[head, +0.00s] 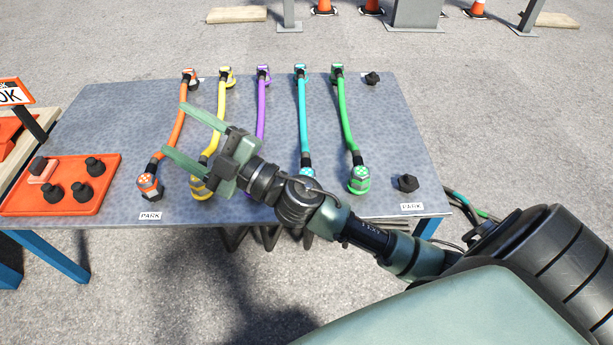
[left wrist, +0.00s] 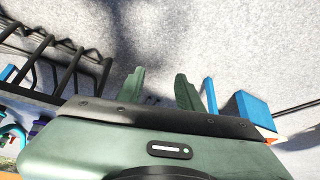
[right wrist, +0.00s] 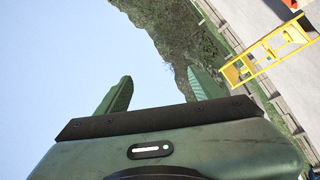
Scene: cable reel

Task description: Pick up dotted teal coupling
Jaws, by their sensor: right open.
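A teal cable (head: 303,115) lies lengthwise on the grey table. Its near coupling (head: 306,161) is mostly hidden behind my right arm, so I cannot tell whether it is dotted. Its far-end fitting (head: 300,72) sits near the table's back edge. My right gripper (head: 176,129) is open and empty, appearing over the orange and yellow cables, left of the teal one. The right wrist view shows nothing between its fingers (right wrist: 160,82), only sky and trees beyond. My left gripper (left wrist: 158,80) is open and empty, with pavement beyond it; it is out of the head view.
The table (head: 400,130) also holds orange (head: 176,130), yellow (head: 221,100), purple (head: 262,100) and green (head: 346,115) cables. The orange and green near couplings show dots. An orange tray (head: 100,200) with black fittings is at left. A black fitting (head: 407,183) is at right.

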